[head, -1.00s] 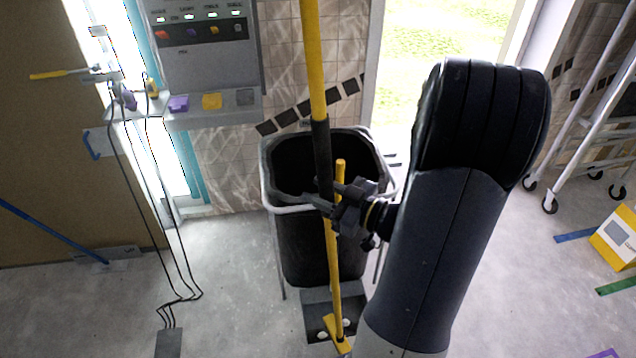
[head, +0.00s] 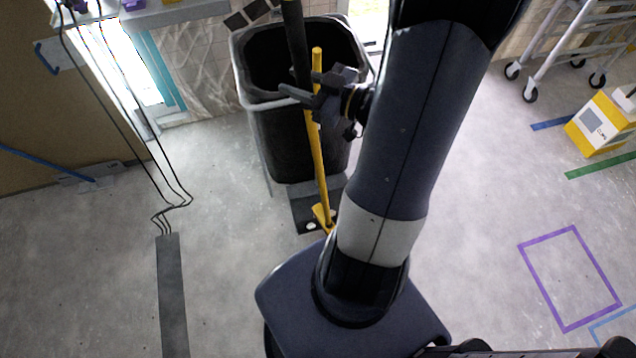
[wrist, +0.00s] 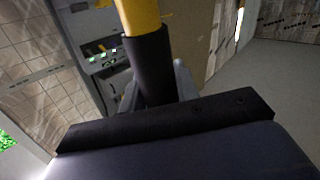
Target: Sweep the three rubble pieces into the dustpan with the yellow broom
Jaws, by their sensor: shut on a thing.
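My gripper (head: 300,93) is shut on the black grip of the yellow broom (head: 295,45), in front of a black bin. In the wrist view the broom's yellow pole (wrist: 139,14) and black sleeve rise upright from the gripper. A shorter yellow pole (head: 317,60) stands beside the grip; below the gripper I cannot tell the two poles apart. A yellow foot (head: 324,215) is on the floor by a dark flat pan (head: 303,205), probably the dustpan. A small pale piece (head: 311,226), likely rubble, lies at its near edge. My arm may hide other pieces.
The black bin (head: 300,140) with a grey rim stands just behind the poles. Cables run to a dark floor strip (head: 172,290) at left. A yellow box (head: 602,122) and a wheeled frame (head: 560,50) stand at right. Floor around the purple outline is clear.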

